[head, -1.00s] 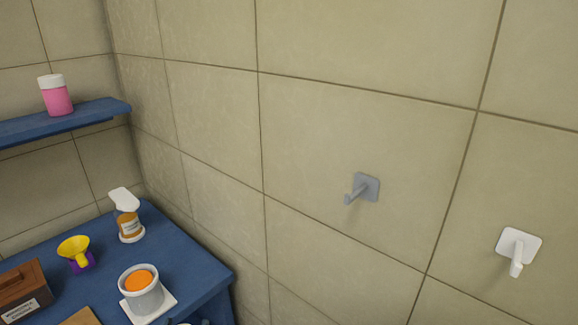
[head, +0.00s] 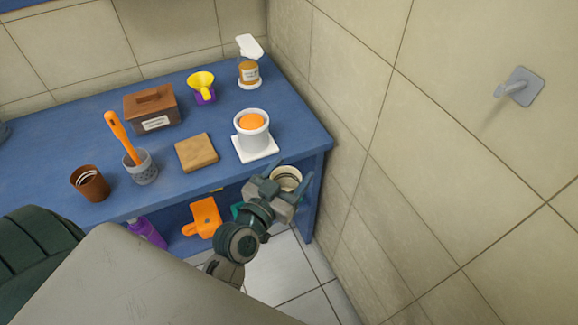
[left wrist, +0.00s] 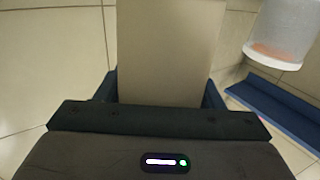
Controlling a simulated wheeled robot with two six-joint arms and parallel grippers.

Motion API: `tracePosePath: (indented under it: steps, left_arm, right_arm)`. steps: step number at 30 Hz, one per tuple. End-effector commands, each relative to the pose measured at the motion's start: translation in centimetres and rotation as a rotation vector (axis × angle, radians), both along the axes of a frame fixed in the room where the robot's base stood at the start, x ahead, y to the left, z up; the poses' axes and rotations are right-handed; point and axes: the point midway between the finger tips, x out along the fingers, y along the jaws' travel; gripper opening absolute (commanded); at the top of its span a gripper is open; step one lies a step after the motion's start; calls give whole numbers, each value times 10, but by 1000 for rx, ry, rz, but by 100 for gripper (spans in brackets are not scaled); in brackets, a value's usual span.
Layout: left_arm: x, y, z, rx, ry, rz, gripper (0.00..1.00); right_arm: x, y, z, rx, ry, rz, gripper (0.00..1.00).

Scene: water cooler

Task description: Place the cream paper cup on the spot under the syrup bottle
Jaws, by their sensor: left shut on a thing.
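The cream paper cup (head: 287,179) is in my left gripper (head: 275,180), in front of the counter's right front corner. The cup's open rim faces up toward the head camera, and its lower part is hidden by the gripper. In the left wrist view the cream cup (left wrist: 170,50) fills the space between the fingers. An amber bottle with a white pump-like top (head: 249,70), which looks like the syrup bottle, stands at the back right of the counter on a small white base. My right gripper is not in view.
A yellow funnel (head: 202,84), brown box (head: 152,108), wooden block (head: 196,153), orange-handled brush (head: 125,140) and brown cup (head: 90,184) stand further left. A tiled wall (head: 400,180) borders the right.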

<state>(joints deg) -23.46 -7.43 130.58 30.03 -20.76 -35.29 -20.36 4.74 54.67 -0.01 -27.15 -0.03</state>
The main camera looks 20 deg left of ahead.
Motion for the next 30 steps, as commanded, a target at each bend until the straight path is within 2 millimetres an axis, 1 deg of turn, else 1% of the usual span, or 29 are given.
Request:
tracePosePath:
  steps: [11, 21, 30]
  left_arm:
    - [23, -36, 16, 6, -3, -372, 29]
    - [47, -80, 34, 4, -4, -800, 29]
    - [66, -114, 48, 0, -5, -1137, 29]
  right_arm:
    - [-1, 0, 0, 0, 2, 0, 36]
    - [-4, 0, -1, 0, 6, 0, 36]
    - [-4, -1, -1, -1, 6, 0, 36]
